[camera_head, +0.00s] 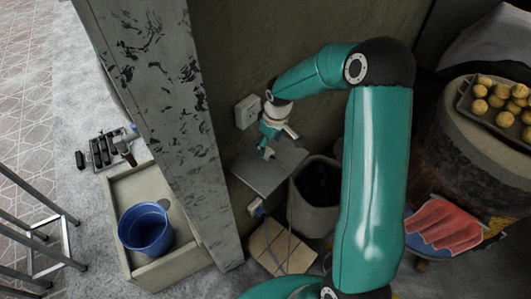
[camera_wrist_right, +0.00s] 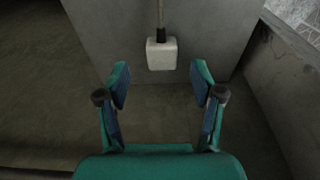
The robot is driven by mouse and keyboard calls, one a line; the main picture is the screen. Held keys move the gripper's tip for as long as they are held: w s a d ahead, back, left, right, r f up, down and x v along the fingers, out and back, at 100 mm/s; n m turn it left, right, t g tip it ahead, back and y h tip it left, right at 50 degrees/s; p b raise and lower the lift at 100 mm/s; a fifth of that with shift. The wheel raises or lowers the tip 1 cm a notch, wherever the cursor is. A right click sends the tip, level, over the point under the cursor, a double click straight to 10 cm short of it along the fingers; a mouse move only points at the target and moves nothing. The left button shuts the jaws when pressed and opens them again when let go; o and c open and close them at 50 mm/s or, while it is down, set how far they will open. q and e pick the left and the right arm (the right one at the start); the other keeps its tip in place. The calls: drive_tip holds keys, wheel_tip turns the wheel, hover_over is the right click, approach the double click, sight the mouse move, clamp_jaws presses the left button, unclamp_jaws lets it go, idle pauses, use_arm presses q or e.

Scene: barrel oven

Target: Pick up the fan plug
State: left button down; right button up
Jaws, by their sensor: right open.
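In the right wrist view, a pale, block-shaped plug (camera_wrist_right: 161,54) with a dark collar and a cord rising from it sits ahead of my right gripper (camera_wrist_right: 160,82). It lies roughly midway between the two fingertips, beyond them, against the edge of a grey surface. The fingers are apart, with nothing between them. In the head view my right gripper (camera_head: 268,151) hangs by the wall above a grey plate (camera_head: 262,178). A small pale and blue piece with a cord (camera_head: 256,207) shows below the plate; I cannot tell whether it is the same plug. My left gripper is not seen.
A wall socket box (camera_head: 247,111) is just left of my right gripper. A dark-filled bin (camera_head: 314,208) stands right of the plate, and a brown board (camera_head: 282,246) lies below. A speckled stone pillar (camera_head: 170,110) is to the left, with a blue bucket (camera_head: 146,229) beyond.

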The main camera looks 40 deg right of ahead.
sight(267, 150)
drive_tip(key=f, duration=0.4)
drive_tip(key=shift+w+a+p, duration=0.15)
drive_tip(key=shift+w+p, duration=0.25)
drive_tip(key=shift+c, duration=0.4)
clamp_jaws()
